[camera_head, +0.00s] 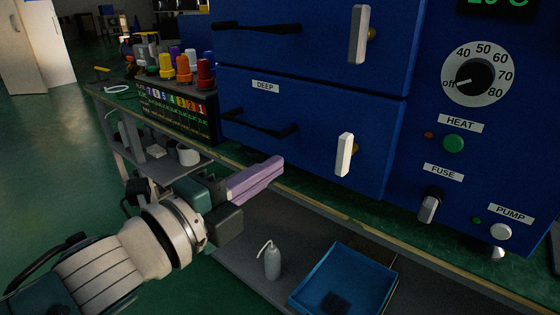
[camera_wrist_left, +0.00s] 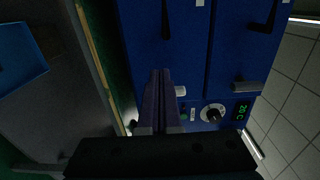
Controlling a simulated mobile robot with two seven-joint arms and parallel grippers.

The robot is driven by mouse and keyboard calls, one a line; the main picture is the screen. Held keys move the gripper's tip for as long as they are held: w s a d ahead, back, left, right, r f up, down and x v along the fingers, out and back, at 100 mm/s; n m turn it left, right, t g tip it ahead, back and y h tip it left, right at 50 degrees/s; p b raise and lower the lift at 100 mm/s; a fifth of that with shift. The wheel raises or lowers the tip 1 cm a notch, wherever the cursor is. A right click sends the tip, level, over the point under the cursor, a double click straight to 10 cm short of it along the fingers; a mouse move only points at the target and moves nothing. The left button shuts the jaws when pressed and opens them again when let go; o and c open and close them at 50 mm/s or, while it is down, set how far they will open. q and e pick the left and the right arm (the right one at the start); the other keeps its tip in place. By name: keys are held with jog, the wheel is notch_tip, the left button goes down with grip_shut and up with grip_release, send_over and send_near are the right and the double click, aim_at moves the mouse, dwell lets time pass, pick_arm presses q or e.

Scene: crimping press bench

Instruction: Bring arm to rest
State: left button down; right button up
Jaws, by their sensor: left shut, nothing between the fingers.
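My left gripper (camera_head: 256,180) reaches in from the left in the head view, with its purple fingers together and nothing between them. It hangs in front of the bench edge, below and left of the drawer labelled DEEP. In the left wrist view the same purple fingers (camera_wrist_left: 161,100) lie side by side, pointing at the blue cabinet (camera_wrist_left: 180,50). The fingers look apart from the cabinet and its handles. My right gripper is in neither view.
The blue cabinet (camera_head: 300,155) has white latches (camera_head: 345,155), a HEAT dial (camera_head: 480,82) and a FUSE switch (camera_head: 430,205). Coloured caps (camera_head: 183,69) stand on a rack at left. A blue tray (camera_head: 382,283) and a grey bottle (camera_head: 272,262) are on the lower shelf. Green floor lies open at left.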

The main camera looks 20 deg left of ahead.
pick_arm(q)
jog(key=s+a+r+n+g+y+p, duration=0.4)
jog(key=s+a+r+n+y+p, duration=0.4)
jog(key=n+p, duration=0.4)
jog(key=s+d+r+n+g+h+p, duration=0.1)
jog(key=s+r+n+g+p, duration=0.25)
jog(key=s, duration=0.25)
jog(key=s+d+r+n+g+h+p, duration=0.1)
jog(key=s+d+r+n+g+p, duration=0.1)
jog(key=s+g+p, duration=0.3)
jog(key=s+d+r+n+g+p, duration=0.1)
jog(key=s+r+n+p, duration=0.15)
jog(key=s, duration=0.35)
notch_tip(320, 180, up, 37)
jog(key=p, duration=3.6)
jog(key=shift+a, duration=0.15)
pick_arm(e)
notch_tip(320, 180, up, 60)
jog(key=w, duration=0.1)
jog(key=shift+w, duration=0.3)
pick_arm(q)
jog(key=shift+s, duration=0.1)
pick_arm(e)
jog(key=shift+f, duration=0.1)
